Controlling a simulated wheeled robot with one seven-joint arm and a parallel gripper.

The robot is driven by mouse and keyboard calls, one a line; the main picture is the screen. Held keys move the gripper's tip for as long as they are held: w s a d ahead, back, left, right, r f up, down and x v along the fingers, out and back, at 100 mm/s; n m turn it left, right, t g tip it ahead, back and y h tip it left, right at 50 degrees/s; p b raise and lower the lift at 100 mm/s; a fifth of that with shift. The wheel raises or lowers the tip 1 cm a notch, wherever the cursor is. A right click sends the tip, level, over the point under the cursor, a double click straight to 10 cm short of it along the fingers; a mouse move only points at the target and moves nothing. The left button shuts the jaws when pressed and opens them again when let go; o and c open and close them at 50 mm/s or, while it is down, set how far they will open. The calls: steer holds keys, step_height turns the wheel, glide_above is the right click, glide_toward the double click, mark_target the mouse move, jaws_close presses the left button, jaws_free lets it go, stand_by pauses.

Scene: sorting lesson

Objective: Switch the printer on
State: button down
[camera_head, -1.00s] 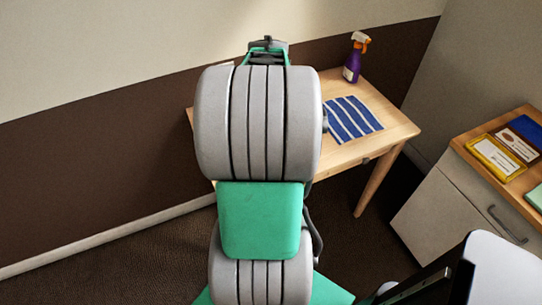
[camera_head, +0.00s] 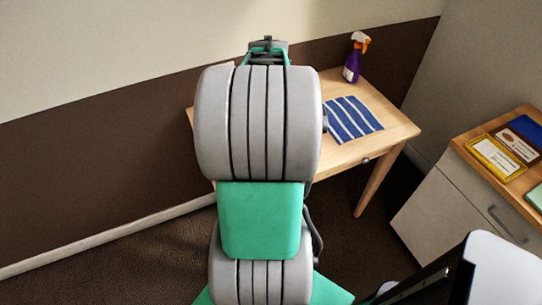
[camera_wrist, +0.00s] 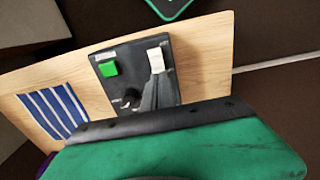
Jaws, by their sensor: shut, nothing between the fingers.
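A dark control panel (camera_wrist: 130,53) lies on the wooden table in the wrist view. It carries a green square button (camera_wrist: 108,69) with a small pale label above it, a black round knob (camera_wrist: 128,99), and a white part (camera_wrist: 155,60) at its right. Whether the white part is a switch or a label is unclear. My gripper (camera_wrist: 158,80) is shut and empty over the right side of the panel, its tips close to the white part. Contact cannot be told. In the head view my arm hides the panel and gripper. No printer body is clearly visible.
The table (camera_head: 390,132) also bears a blue-striped cloth (camera_head: 352,118) and a purple spray bottle (camera_head: 354,58) with an orange-and-white head. A cabinet (camera_head: 440,205) with several flat booklets or trays on top stands at the right. A wall is behind the table.

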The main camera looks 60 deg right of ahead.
steer(key=shift+f+b, duration=0.65)
steer(key=shift+f, duration=0.4)
step_height(320, 180, up, 8)
steer(key=p, duration=0.6)
stand_by(0.3)
stand_by(0.3)
